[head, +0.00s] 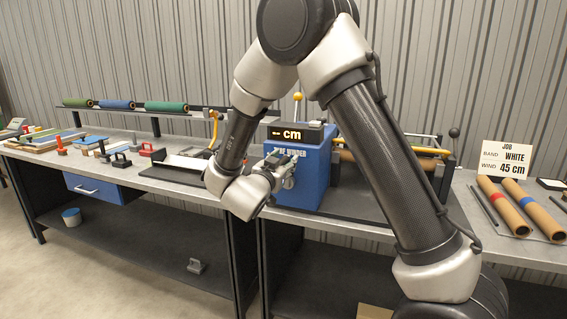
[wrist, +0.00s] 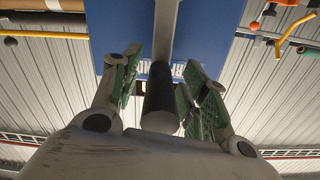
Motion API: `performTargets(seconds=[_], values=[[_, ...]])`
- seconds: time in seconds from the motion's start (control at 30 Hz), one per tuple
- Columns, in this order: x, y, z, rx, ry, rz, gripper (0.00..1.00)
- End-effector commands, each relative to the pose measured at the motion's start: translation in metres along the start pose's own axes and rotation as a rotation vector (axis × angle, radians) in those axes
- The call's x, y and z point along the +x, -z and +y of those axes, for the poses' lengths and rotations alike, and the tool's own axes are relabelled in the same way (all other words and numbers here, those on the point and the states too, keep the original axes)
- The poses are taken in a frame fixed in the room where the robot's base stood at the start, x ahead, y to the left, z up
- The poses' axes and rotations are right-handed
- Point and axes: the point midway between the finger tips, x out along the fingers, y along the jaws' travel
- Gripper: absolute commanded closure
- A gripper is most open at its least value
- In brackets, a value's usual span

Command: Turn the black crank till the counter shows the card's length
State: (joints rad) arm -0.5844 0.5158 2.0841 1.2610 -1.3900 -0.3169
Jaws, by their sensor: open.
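The blue winder box (head: 312,178) stands on the bench. The counter (head: 295,133) on its top shows "-- cm". The job card (head: 505,160) at the right reads BAND WHITE, WIND 45 cm. My gripper (head: 285,168) is at the front face of the box. In the wrist view my gripper (wrist: 163,78) is open, with one green-padded finger on each side of the black crank handle (wrist: 160,95). A grey crank arm (wrist: 166,30) runs from the handle across the blue face. I cannot tell whether the pads touch the handle. In the head view my gripper hides the crank.
Two brown rolls, one with a red band (head: 499,202) and one with a blue band (head: 530,207), lie right of the winder. Green and blue rolls (head: 116,104) rest on a rack at the left. A black-handled tool (head: 121,160) and other items crowd the left bench.

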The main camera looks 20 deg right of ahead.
Motion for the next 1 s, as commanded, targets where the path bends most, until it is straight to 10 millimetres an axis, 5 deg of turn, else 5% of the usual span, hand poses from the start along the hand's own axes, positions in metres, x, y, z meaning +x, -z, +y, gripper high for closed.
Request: performTargets(seconds=[0.33, 0.57, 1.0], values=[[0.005, 0.000, 0.000, 0.000, 0.001, -0.001, 0.58], [0.005, 0.000, 0.000, 0.000, 0.001, -0.001, 0.99], [0.016, -0.001, -0.003, 0.056, 0.001, -0.002, 1.00]])
